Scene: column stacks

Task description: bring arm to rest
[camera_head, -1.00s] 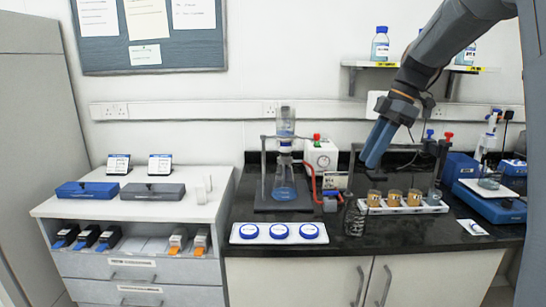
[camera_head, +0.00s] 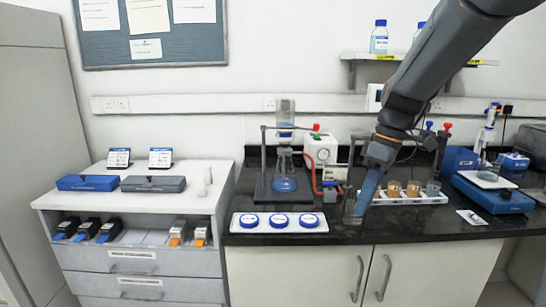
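My gripper (camera_head: 366,192) is at the end of my grey arm, which comes in from the upper right. It points down over the black bench at the left end of the white vial rack (camera_head: 432,198). Its blue fingers overlap one another in this view, so I cannot tell whether they are open or shut. A clear wire or glass item (camera_head: 349,208) shows partly behind the fingers; I cannot tell whether they touch it. The rack holds amber vials (camera_head: 412,188) and a clear one at its right end.
A white tray with blue-lidded dishes (camera_head: 279,223) lies left of my gripper. The filtration flask on its stand (camera_head: 284,175) is behind it. A blue balance or stirrer (camera_head: 494,195) stands at right. Bottles stand on the wall shelf (camera_head: 365,57) behind my arm.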

